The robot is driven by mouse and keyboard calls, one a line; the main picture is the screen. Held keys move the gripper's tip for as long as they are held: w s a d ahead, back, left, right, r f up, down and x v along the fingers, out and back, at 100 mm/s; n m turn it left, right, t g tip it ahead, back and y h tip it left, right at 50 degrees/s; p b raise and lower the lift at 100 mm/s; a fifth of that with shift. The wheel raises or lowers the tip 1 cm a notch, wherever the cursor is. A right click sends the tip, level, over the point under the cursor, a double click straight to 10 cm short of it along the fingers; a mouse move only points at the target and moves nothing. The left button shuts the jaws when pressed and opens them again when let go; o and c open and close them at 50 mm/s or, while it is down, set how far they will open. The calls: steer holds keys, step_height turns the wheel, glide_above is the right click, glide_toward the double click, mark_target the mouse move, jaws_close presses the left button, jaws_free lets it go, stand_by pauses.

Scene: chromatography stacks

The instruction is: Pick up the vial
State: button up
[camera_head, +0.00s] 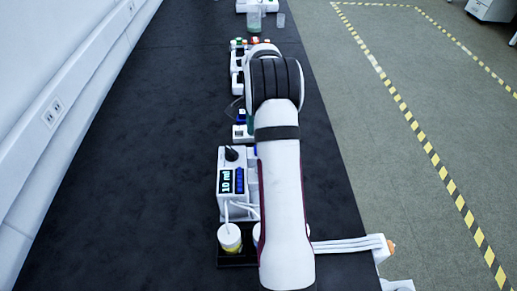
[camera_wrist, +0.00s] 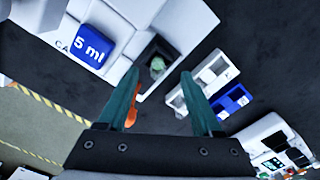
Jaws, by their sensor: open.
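In the wrist view, a small pale green round top, likely the vial (camera_wrist: 157,65), sits in a dark square recess of a white stack module. My gripper (camera_wrist: 160,72) is open, with its two teal fingers apart and nothing held between them. In the picture the vial appears between the fingertips, but I cannot tell how far beyond them it is. In the head view my arm hides the gripper, and I cannot make out this vial there.
White and blue racks (camera_wrist: 230,103) lie right of the fingers. The dark bench (camera_head: 130,170) is clear on the left.

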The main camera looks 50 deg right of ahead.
steer(key=f, duration=0.4)
steer(key=shift+s+d+f, duration=0.2)
steer(key=shift+d+f, duration=0.1)
steer(key=shift+f, duration=0.1)
jaws_close()
